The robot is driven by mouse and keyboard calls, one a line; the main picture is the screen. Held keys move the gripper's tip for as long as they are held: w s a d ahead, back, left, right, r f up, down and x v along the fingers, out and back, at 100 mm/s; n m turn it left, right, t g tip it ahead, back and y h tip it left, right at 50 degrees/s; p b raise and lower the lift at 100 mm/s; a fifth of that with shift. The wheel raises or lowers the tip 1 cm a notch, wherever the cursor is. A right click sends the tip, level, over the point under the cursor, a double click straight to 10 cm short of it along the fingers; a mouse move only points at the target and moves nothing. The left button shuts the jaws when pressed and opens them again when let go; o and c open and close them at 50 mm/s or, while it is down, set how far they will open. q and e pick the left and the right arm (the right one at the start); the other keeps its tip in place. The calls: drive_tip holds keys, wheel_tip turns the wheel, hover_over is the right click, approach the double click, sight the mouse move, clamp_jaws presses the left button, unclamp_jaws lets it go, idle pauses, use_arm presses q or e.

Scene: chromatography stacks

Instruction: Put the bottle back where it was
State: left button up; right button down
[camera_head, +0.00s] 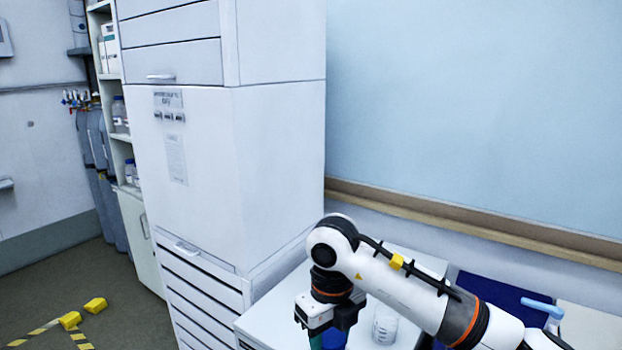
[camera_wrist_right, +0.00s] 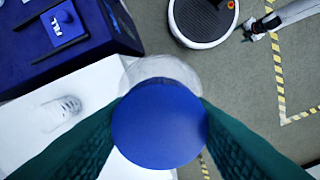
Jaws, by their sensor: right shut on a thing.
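The bottle shows from above in the right wrist view, with a round blue cap (camera_wrist_right: 158,123) and part of a clear body (camera_wrist_right: 165,70) behind it. My right gripper (camera_wrist_right: 158,140) is shut on it, with a green finger on each side of the cap. In the head view the right gripper (camera_head: 328,338) points down at the bottom edge, over or beside the white worktop (camera_head: 275,318). The bottle's base is hidden, so I cannot tell whether it touches the worktop. Part of my left arm's end (camera_wrist_right: 258,27) seems to show at the right wrist view's top right.
A clear beaker (camera_head: 385,324) stands on the worktop close beside the right gripper. A dark blue box or tray (camera_head: 492,292) lies farther right. A tall white cabinet (camera_head: 280,170) stands left of the worktop. Yellow-black floor tape (camera_wrist_right: 279,75) marks open floor.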

drive_tip(key=s+d+f+n, duration=0.4)
drive_tip(key=s+d+n, duration=0.2)
drive_tip(key=n, duration=0.8)
drive_tip(key=s+d+f+n, duration=0.3)
drive_tip(key=s+d+n, duration=0.4)
drive_tip(key=n, duration=0.7)
drive_tip(key=d, duration=0.2)
drive_tip(key=shift+s+d+f+n, duration=0.2)
drive_tip(key=shift+d+f+n, duration=0.15)
drive_tip(key=shift+d+n, duration=0.05)
